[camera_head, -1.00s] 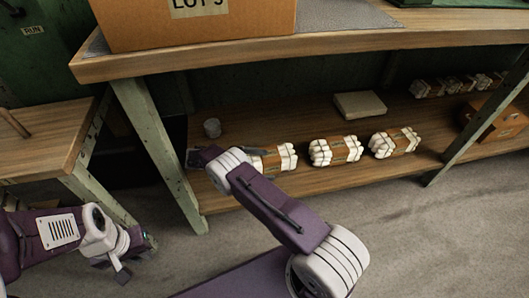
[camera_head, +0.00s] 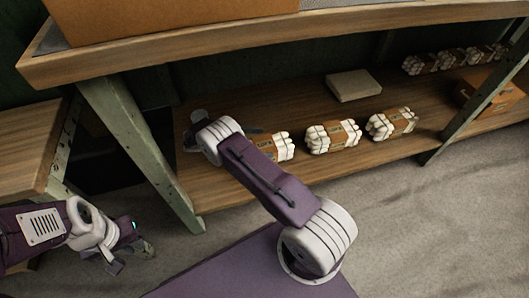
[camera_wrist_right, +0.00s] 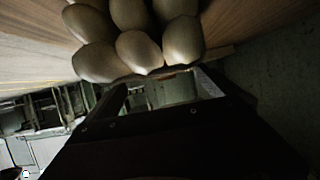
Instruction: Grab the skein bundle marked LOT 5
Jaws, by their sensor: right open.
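Three skein bundles of white rolls with brown bands lie in a front row on the lower shelf in the head view: a left one (camera_head: 283,148), a middle one (camera_head: 333,136) and a right one (camera_head: 391,124). Their lot marks are too small to read. My right arm reaches over the shelf's left end, and its wrist partly hides the left bundle. In the right wrist view, rounded bundle ends (camera_wrist_right: 135,40) stand just beyond my right gripper (camera_wrist_right: 160,84), which is open with nothing between its fingers. My left gripper (camera_head: 129,257) is open and empty, low at the left.
A cardboard box (camera_head: 170,18) stands on the upper tabletop (camera_head: 190,55). A pale flat block (camera_head: 353,85), several more bundles (camera_head: 455,59) and an orange-brown box (camera_head: 485,92) are on the lower shelf (camera_head: 290,100). Green legs (camera_head: 140,150) frame the shelf opening.

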